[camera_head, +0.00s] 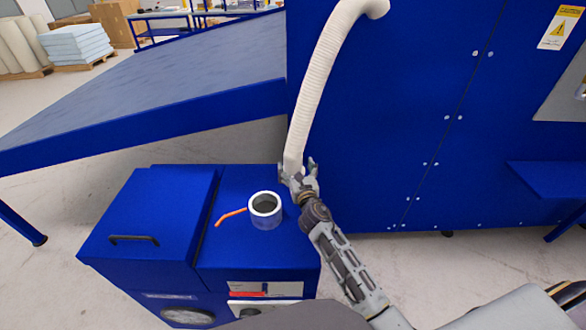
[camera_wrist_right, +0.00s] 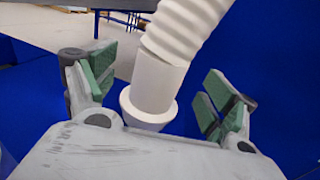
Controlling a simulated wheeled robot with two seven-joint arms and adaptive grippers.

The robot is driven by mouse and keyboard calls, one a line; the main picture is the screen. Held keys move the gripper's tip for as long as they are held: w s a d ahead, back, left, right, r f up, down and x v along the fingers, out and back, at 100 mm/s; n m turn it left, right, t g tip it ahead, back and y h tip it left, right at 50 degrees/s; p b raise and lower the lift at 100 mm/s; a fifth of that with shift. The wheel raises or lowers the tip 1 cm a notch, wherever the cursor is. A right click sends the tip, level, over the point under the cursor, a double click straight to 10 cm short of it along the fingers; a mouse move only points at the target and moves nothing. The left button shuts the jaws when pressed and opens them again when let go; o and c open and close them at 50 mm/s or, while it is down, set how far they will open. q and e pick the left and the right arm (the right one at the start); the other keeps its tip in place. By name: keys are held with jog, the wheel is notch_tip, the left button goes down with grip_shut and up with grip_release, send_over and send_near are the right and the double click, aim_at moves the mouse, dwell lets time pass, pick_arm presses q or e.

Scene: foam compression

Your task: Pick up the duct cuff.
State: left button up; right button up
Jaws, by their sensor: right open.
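The duct cuff (camera_wrist_right: 152,88) is the smooth white end piece of a ribbed white hose (camera_head: 325,70), with a wider flared rim at its lower end. It hangs above the right side of the blue machine and also shows in the head view (camera_head: 293,160), partly hidden by the fingers. My right gripper (camera_head: 298,172) is open around the cuff. In the wrist view its green-padded fingers stand on either side of the cuff, with visible gaps on both sides. My left gripper is not in view.
A grey metal collar (camera_head: 265,211) with an orange lever (camera_head: 231,216) stands on the low blue machine (camera_head: 250,250), left of my right gripper. A tall blue cabinet (camera_head: 400,120) is close behind on the right. A sloping blue table (camera_head: 170,90) lies at the left.

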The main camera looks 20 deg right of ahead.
aim_at(295, 163)
jog(key=shift+w, duration=0.1)
jog(key=shift+w+d+r, duration=0.1)
jog(key=shift+w+d, duration=0.05)
jog(key=shift+w, duration=0.65)
jog(key=shift+w+d, duration=0.1)
jog(key=shift+w, duration=1.6)
jog(key=c, duration=1.2)
